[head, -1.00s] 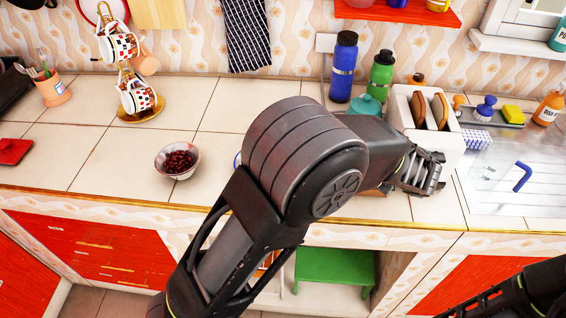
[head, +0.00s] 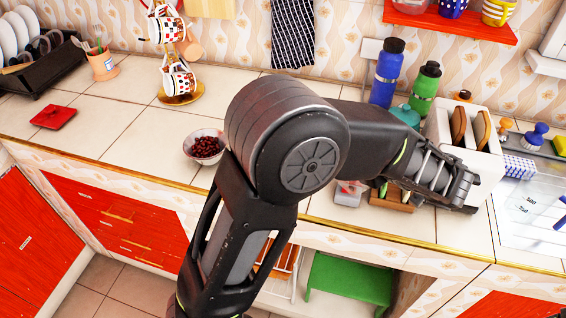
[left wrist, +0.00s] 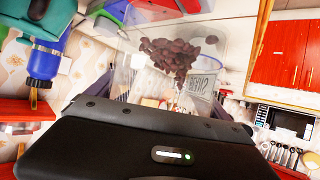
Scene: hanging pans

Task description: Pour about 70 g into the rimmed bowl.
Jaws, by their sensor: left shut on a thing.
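In the left wrist view dark red beans (left wrist: 175,58) lie in the clear jug. A small white patterned bowl (head: 203,147) full of dark red beans stands on the counter, left of my left arm. A blue-edged round shape (left wrist: 213,42) shows behind the jug in the left wrist view; I cannot tell whether it is the rimmed bowl.
A toaster with bread (head: 465,140), a blue bottle (head: 387,75) and a green bottle (head: 424,90) stand behind my left gripper. A cup tree (head: 180,80) stands at the back left. The counter's left part is mostly clear. My left arm hides its middle.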

